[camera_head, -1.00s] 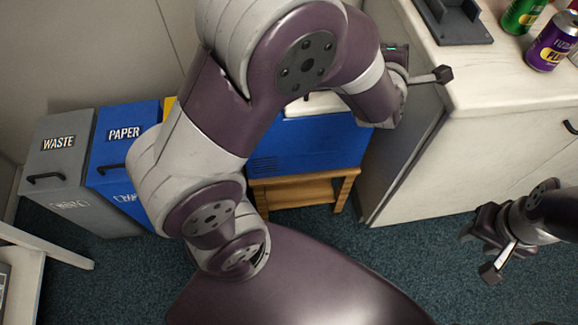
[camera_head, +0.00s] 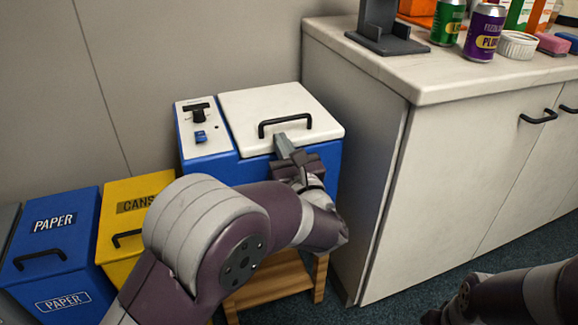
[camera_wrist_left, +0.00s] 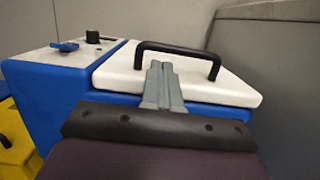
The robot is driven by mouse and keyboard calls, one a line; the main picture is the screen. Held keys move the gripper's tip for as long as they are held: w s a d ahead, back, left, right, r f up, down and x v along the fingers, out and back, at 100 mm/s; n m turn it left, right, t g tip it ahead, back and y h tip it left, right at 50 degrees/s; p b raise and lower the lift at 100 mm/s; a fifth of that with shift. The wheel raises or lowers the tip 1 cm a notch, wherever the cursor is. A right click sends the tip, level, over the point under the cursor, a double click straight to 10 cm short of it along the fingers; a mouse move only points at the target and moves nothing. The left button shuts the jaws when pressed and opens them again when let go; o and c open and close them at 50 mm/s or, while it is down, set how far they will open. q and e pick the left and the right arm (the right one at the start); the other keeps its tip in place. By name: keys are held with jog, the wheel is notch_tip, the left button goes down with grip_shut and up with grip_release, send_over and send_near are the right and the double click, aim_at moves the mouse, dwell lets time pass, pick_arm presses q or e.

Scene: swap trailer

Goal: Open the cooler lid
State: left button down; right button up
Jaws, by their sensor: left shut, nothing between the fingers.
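The blue cooler (camera_head: 214,167) has a white lid (camera_head: 268,103) that lies shut, with a black arched handle (camera_head: 285,124) near its front edge. The cooler stands on a wooden stool. My left gripper (camera_head: 283,143) is shut and empty, with its fingertips just in front of the handle. In the left wrist view the closed fingers (camera_wrist_left: 160,70) point at the lid (camera_wrist_left: 200,82), and their tips appear just below the handle bar (camera_wrist_left: 180,48). I cannot tell whether they touch it. My right gripper is hidden or out of frame at the bottom right; only dark arm parts show.
A white counter (camera_head: 440,80) with cans, a grey stand and other items rises close to the cooler's right. Yellow (camera_head: 130,205) and blue paper (camera_head: 60,230) bins stand to the left. A wall is behind. The space above the lid is clear.

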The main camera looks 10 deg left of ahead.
pick_arm(q)
jog(key=shift+x, duration=1.1)
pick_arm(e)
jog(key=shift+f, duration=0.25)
